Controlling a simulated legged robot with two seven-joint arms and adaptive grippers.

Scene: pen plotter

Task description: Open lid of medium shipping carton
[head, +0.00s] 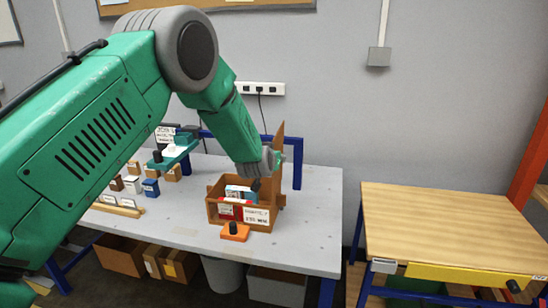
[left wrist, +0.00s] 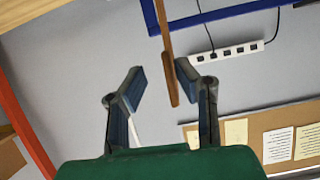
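The brown carton (head: 213,211) stands on the grey table in the head view, with red and white labels on its front and small boxes inside. Its lid (head: 280,134) stands upright at the right side of the carton. My left gripper (head: 277,161) is at this raised lid. In the left wrist view, the lid (left wrist: 168,50) shows edge-on as a thin brown strip between the two spread fingers of my left gripper (left wrist: 159,79). It lies close to the right finger, with a clear gap to the left finger. My right gripper is not in view.
An orange block with a black knob (head: 235,232) sits in front of the carton. Several small boxes (head: 151,188) and a green-topped device (head: 173,152) stand to the left, partly behind my arm. A wooden-topped table (head: 450,225) at right is clear on top.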

